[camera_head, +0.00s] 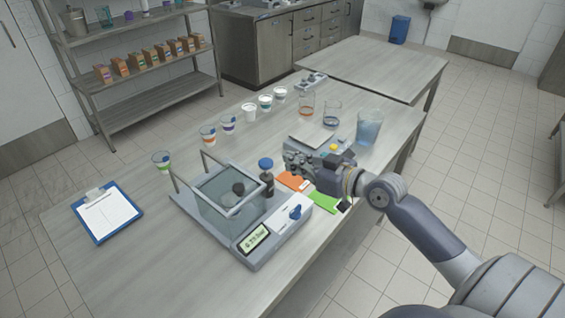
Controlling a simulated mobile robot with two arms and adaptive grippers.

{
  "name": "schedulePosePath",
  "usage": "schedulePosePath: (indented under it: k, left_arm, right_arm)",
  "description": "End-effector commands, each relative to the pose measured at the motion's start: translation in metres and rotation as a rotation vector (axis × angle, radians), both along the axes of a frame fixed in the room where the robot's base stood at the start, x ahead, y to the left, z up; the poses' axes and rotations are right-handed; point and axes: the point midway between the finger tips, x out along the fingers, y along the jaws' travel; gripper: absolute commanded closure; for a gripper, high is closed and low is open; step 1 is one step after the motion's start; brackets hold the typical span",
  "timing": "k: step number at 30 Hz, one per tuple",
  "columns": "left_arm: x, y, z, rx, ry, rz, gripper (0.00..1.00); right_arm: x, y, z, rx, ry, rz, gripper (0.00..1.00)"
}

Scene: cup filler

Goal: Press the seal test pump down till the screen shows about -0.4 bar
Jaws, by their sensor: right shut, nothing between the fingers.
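The seal tester (262,258) is a grey base on the table with a clear chamber (215,208) holding dark objects. Its small screen (253,239) is lit on the front; I cannot read its figures surely. A blue knob (295,212) sits on the base's right part. A dark upright cylinder with a blue top (266,164), which looks like the pump, stands at the chamber's back right. My right gripper (289,157) is shut and empty, just right of the blue top; I cannot tell whether they touch. My left gripper is not in view.
A clipboard (106,214) lies at the left. Several small cups stand in a row behind the tester. A glass of blue liquid (369,128) and two beakers stand at the back right. Orange (292,181) and green (325,203) packets lie beneath my right wrist.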

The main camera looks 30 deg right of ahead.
Motion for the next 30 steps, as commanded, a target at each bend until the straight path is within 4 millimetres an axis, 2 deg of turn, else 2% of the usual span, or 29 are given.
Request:
schedulePosePath:
  k: [3,8,30]
  left_arm:
    - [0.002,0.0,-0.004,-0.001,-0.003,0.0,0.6]
    - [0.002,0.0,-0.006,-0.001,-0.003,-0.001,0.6]
    - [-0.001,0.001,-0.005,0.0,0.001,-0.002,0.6]
  right_arm:
    - [-0.01,-0.004,0.001,-0.001,0.001,-0.001,1.0]
    - [-0.016,-0.006,0.004,0.0,-0.001,0.0,1.0]
    - [-0.017,-0.006,0.005,0.0,-0.001,0.0,1.0]
